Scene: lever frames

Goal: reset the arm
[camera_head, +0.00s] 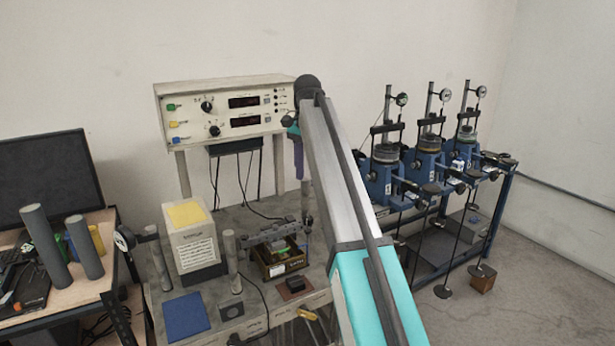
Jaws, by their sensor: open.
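My arm's silver and teal link (345,195) rises from the bottom centre to a dark joint (308,88) in front of the instrument panel. A teal and purple part of my arm (298,155) shows just left of the link, below that joint. Nothing held can be seen.
A grey bench (225,300) bears a white box with a yellow top (190,240), a blue pad (186,316) and a test device (280,258). A control panel (225,108) stands behind. Several blue loading machines (425,165) stand right; a monitor (45,180) is left.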

